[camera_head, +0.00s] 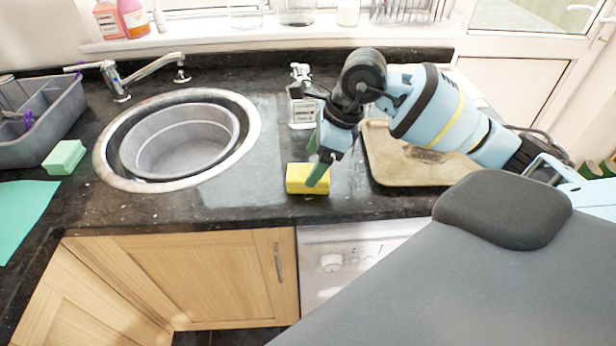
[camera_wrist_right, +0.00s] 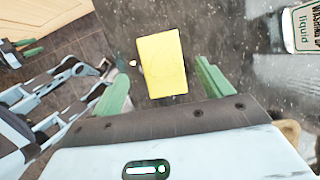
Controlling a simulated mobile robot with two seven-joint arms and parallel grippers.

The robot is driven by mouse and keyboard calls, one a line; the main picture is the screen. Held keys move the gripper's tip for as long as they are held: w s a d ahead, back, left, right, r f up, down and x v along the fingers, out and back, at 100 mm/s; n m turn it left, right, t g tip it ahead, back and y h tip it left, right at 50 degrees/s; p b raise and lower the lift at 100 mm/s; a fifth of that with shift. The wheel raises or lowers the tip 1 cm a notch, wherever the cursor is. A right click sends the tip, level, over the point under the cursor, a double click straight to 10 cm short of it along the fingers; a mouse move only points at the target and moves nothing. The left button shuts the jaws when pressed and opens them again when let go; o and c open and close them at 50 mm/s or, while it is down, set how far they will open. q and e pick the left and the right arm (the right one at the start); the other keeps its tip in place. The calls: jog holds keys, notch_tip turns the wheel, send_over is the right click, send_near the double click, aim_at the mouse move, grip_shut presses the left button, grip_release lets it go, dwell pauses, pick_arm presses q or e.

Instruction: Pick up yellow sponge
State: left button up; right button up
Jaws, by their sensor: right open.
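The yellow sponge (camera_head: 305,180) lies on the dark granite counter near its front edge, right of the round sink. In the right wrist view the sponge (camera_wrist_right: 163,64) shows beyond and between the two green fingertips of my right gripper (camera_wrist_right: 163,84). The fingers are spread wide, with nothing held between them.
A washing-up liquid bottle (camera_head: 303,112) stands behind the sponge. A tray or board (camera_head: 400,172) lies to the right, under my right arm. The sink rim (camera_head: 250,140), a green sponge (camera_head: 64,157) and a grey caddy (camera_head: 62,118) are to the left.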

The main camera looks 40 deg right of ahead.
aim_at(308, 173)
jog(key=x, duration=0.5)
jog(key=shift+d, duration=0.2)
jog(key=shift+c, duration=0.2)
jog(key=c, duration=1)
